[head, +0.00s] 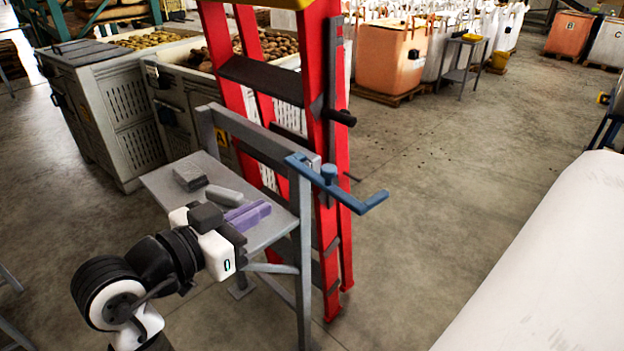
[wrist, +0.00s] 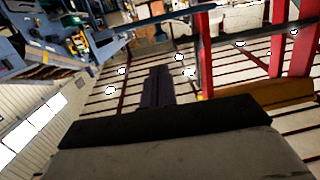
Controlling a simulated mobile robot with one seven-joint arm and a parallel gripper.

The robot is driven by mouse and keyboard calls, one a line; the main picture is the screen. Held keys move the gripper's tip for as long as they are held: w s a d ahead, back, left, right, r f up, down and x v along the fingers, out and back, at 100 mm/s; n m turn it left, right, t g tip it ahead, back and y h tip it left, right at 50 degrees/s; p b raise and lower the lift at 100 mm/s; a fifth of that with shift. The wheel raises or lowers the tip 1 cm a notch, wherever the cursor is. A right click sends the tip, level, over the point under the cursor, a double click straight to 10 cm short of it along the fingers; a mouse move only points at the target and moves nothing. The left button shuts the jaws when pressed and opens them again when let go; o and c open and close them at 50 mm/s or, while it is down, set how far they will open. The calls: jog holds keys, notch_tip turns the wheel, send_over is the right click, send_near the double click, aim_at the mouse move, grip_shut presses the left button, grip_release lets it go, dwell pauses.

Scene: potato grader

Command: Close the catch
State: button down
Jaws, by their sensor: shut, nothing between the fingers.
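A blue catch lever (head: 335,183) sits on top of the grey frame (head: 262,135) beside the red ladder (head: 334,110). It turns on a round blue pivot. Its long arm sticks out to the right, past the ladder's near rail, and ends in a bent tip. My gripper (head: 264,209) is shut and empty, its purple fingers together over the grey shelf, left of and below the lever and apart from it. In the wrist view the fingers (wrist: 158,75) show dark and closed, pointing up toward the ceiling lamps.
A dark grey block (head: 190,177) and a lighter grey block (head: 223,196) lie on the grey shelf (head: 160,182). Potato crates (head: 125,105) stand behind it. The floor (head: 440,170) right of the ladder is open. A white surface (head: 560,270) fills the lower right.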

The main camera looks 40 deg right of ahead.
aim_at(324, 174)
jog(key=d+p, duration=0.1)
jog(key=d, duration=0.3)
jog(key=w+d+f+p, duration=0.1)
jog(key=d, duration=0.4)
jog(key=w+d, duration=0.1)
jog(key=d, duration=0.3)
jog(key=shift+d+f+p, duration=0.35)
jog(key=shift+p, duration=0.05)
jog(key=shift+d, duration=0.1)
